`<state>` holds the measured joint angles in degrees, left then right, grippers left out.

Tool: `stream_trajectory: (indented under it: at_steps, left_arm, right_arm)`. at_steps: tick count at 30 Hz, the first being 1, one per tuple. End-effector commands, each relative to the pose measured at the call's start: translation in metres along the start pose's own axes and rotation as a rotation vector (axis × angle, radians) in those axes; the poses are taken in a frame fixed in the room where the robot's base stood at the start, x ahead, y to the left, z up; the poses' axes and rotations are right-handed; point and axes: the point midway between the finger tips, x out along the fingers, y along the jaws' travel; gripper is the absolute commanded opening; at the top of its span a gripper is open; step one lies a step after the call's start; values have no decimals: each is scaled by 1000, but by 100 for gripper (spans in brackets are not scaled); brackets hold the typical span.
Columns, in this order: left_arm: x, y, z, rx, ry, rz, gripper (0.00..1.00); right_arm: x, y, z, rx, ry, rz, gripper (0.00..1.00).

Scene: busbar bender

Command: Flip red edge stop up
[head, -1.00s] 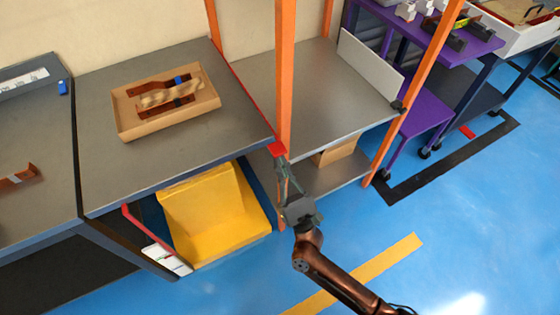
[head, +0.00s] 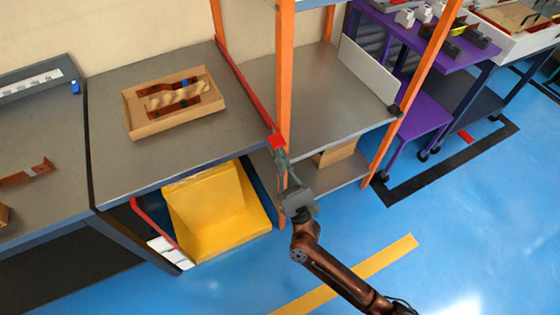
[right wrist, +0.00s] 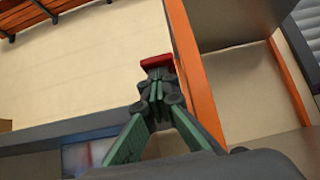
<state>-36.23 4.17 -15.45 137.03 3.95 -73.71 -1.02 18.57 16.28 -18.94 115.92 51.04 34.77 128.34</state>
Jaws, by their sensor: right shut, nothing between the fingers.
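The red edge stop (head: 243,82) is a long bar along the right edge of the grey table (head: 112,125). It shows as a broad red strip standing above the tabletop, with a red end piece (head: 277,141) at the front corner. My right gripper (head: 280,154) is shut and empty, its fingertips just below that end piece at the front corner. In the right wrist view the shut fingertips (right wrist: 157,84) are right under the red end (right wrist: 157,62); whether they touch it I cannot tell. My left gripper is not in view.
An orange post (head: 284,75) stands close beside the stop and my gripper. A cardboard tray (head: 150,130) with brown parts lies on the table. A yellow bin (head: 220,210) sits beneath. A grey shelf (head: 325,95) is to the right.

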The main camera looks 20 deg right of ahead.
Motion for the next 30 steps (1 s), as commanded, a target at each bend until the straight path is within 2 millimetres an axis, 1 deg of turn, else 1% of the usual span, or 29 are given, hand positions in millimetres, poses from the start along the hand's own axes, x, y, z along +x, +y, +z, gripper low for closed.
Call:
stream_trajectory:
  at_steps: [1, 5, 7, 11, 18, 21, 27, 30]
  left_arm:
    - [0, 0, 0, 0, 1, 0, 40]
    - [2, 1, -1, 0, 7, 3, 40]
    - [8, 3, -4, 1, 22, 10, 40]
    - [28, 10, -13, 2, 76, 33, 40]
    - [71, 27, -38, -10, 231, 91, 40]
    - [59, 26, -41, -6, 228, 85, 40]
    - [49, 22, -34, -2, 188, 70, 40]
    - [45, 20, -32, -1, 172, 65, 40]
  right_arm:
    - [4, -1, 5, -1, -11, -2, 0]
    - [2, -1, 4, -1, -11, -2, 0]
    - [0, 0, 0, 0, -10, -2, 0]
    - [-10, 0, -10, 1, -4, 0, 0]
    - [-32, 2, -36, 3, 5, 2, 0]
    - [-52, 2, -30, -1, 4, 6, 0]
    - [-94, 2, -29, 1, 2, 5, 0]
    - [-109, 3, -29, 2, 2, 5, 0]
